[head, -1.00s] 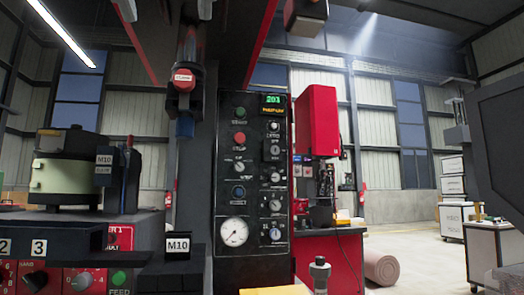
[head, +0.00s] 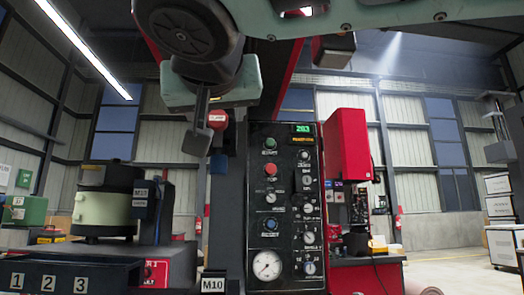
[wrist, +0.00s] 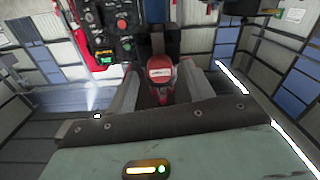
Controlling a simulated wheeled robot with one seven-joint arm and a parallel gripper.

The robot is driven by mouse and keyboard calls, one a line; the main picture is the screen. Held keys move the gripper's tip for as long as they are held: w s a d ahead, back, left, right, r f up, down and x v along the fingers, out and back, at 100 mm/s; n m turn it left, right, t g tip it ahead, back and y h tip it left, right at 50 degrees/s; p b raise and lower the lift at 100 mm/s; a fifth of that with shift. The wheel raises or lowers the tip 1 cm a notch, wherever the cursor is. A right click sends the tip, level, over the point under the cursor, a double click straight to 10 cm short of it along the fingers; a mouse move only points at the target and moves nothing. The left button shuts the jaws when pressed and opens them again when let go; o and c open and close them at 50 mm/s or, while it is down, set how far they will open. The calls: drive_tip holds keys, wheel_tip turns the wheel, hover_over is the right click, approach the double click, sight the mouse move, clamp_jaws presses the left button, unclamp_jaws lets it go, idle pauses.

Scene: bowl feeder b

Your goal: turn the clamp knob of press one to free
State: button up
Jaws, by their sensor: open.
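The clamp knob (head: 217,119) is red with a pale label and sits above a dark blue cylinder on the press column. In the head view my gripper (head: 201,138) hangs in front of it from above and partly hides it. In the wrist view the red knob (wrist: 160,72) shows between my two grey fingers (wrist: 161,85), which stand apart on either side of it. The gripper is open. I cannot tell whether either finger touches the knob. The label is too small to read surely.
A black control panel (head: 283,215) with buttons, dials and a gauge stands right of the knob. A pale green bowl feeder (head: 103,208) is at the left, above a front ledge numbered 1, 2, 3. A red cabinet (head: 347,145) stands behind the panel. Open floor lies at far right.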

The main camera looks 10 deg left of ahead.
drive_tip(key=shift+x, duration=0.85)
drive_tip(key=c, duration=1)
drive_tip(key=shift+o, duration=0.2)
